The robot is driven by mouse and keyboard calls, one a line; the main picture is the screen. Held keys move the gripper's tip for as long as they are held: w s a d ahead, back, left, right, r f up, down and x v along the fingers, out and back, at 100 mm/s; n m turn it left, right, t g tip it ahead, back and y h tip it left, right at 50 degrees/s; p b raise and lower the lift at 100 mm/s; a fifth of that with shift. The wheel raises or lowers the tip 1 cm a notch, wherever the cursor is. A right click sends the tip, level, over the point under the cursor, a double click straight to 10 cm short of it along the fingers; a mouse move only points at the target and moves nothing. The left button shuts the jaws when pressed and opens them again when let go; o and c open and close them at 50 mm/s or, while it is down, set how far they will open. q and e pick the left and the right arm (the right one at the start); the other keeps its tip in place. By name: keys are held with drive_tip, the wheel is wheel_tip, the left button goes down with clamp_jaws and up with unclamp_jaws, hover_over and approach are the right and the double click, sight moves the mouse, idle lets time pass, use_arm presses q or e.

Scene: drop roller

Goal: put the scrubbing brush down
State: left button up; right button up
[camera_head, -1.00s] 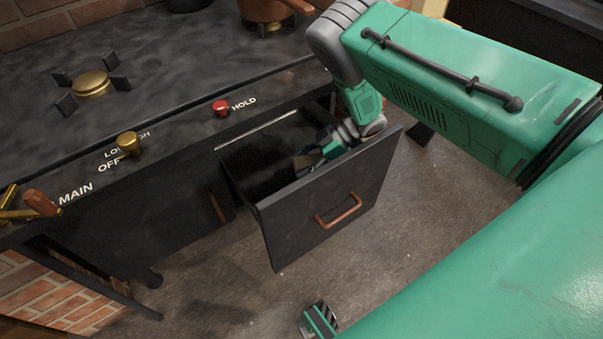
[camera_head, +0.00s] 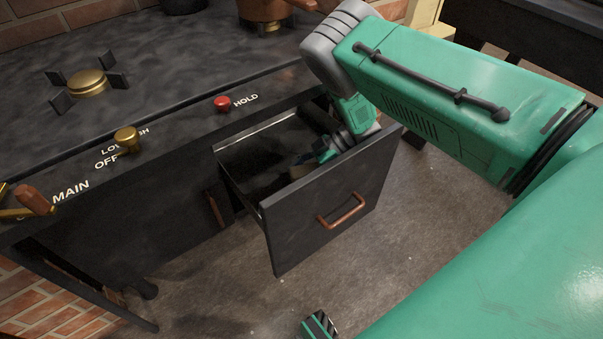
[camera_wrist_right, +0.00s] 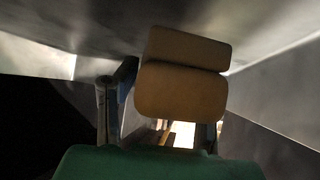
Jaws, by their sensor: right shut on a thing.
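The scrubbing brush (camera_wrist_right: 180,92) shows in the right wrist view as a tan-brown block with a seam across it, between the fingers of my right gripper. My right gripper (camera_head: 308,161) reaches down inside the open drawer (camera_head: 290,238) and is shut on the brush. In the head view the drawer's front wall and the gripper hide most of the brush. Whether the brush touches the drawer floor I cannot tell.
The drawer stands pulled out below the dark counter, with a copper handle (camera_head: 342,209) on its front. A red HOLD knob (camera_head: 222,103) and a brass knob (camera_head: 128,138) sit on the counter edge. Drawer walls surround my gripper closely.

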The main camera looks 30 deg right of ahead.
sight(317, 165)
drive_tip(key=o, duration=1.2)
drive_tip(key=shift+a, duration=0.15)
drive_tip(key=shift+d+f, duration=0.1)
drive_tip(key=shift+d, duration=0.55)
drive_tip(key=d+r+p, duration=0.1)
drive_tip(key=r, duration=0.1)
drive_tip(key=s+d+r+p, duration=0.1)
drive_tip(key=d+r+p, duration=0.1)
drive_tip(key=d+r, duration=0.1)
drive_tip(key=shift+s+r, duration=0.15)
drive_tip(key=shift+r, duration=0.2)
use_arm(q)
drive_tip(key=shift+r+p, duration=0.65)
drive_tip(key=shift+r, duration=1.45)
use_arm(e)
drive_tip(key=shift+v, duration=2.75)
drive_tip(key=shift+d+f, duration=0.25)
